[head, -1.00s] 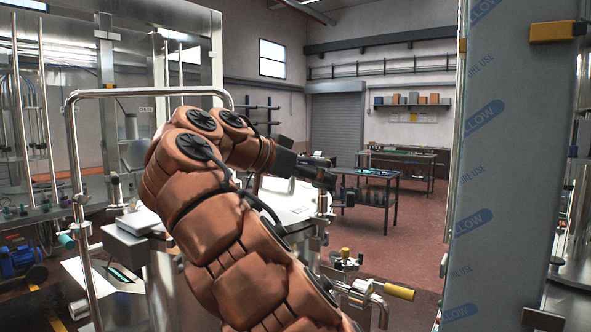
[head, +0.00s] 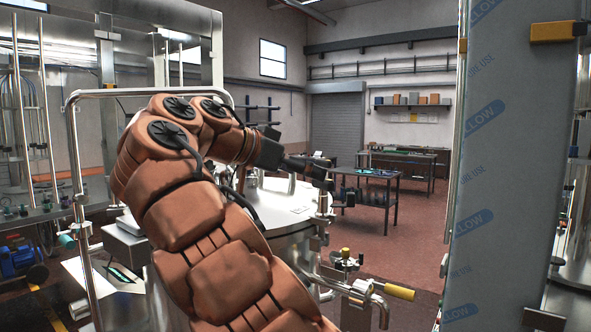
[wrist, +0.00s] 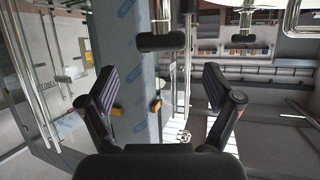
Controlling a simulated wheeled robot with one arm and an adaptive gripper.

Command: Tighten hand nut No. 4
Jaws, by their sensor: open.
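My gripper (head: 318,178) reaches over the right side of a round metal vessel lid (head: 290,215) in the head view. In the wrist view my gripper (wrist: 167,95) is open, its two dark fingers wide apart with nothing between them. Two dark round knobs on metal rods, a nearer one (wrist: 160,41) and a smaller one to its right (wrist: 244,39), show beyond the fingers; they look like hand nuts. No number is readable, so I cannot tell which is hand nut No. 4. My arm hides part of the lid.
A pipe with a yellow handle (head: 399,291) juts out at the vessel's lower right. A metal column with blue labels (head: 510,170) stands at right. A metal rail (head: 76,180) is at left. Open floor (head: 400,235) lies before the far tables.

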